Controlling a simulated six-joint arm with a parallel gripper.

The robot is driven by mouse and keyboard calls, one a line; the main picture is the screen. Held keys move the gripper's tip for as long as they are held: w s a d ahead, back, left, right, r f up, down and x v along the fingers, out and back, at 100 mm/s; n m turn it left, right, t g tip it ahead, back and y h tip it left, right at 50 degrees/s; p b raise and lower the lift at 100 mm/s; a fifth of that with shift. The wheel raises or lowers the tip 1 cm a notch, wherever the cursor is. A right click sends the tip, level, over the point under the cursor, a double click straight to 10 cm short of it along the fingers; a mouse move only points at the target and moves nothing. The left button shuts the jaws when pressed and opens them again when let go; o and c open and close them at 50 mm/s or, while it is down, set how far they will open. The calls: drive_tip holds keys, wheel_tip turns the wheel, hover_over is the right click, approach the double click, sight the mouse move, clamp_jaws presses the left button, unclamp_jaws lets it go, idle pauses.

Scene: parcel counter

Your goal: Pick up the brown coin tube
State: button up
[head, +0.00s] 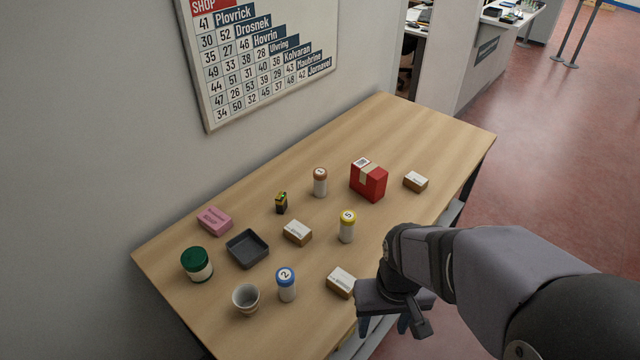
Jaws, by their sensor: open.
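The brown coin tube (320,187) stands upright on the wooden table, toward the back by the wall side. It has a white body and a brown top with a mark on it. My gripper (384,327) is at the table's front edge, far to the lower right of the brown tube. Its jaws point down and are open, and I see nothing between them. Part of the fingers is hidden by the gripper's own body.
A red box (369,181) stands right of the brown tube. A yellow-topped tube (346,230), a blue-topped tube (287,288) and small brown-and-white boxes (297,233) stand nearer. A black-and-yellow item (281,203) is to the left. The table's far right end is clear.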

drive_tip(key=shift+w, duration=0.1)
drive_tip(key=t+b, duration=0.5)
drive_tip(key=t, duration=0.8)
approach(321, 182)
drive_tip(key=shift+n+y, duration=0.3)
drive_tip(key=x, duration=0.2)
drive_tip(key=f+x, duration=0.1)
drive_tip(key=x, duration=0.1)
drive_tip(key=shift+w+d+r+t, duration=0.15)
drive_tip(key=shift+w+t, duration=0.15)
drive_tip(key=shift+w, duration=0.1)
drive_tip(key=shift+p+x, duration=1.7)
drive_tip(key=shift+x, duration=1.9)
drive_tip(key=c, duration=1.2)
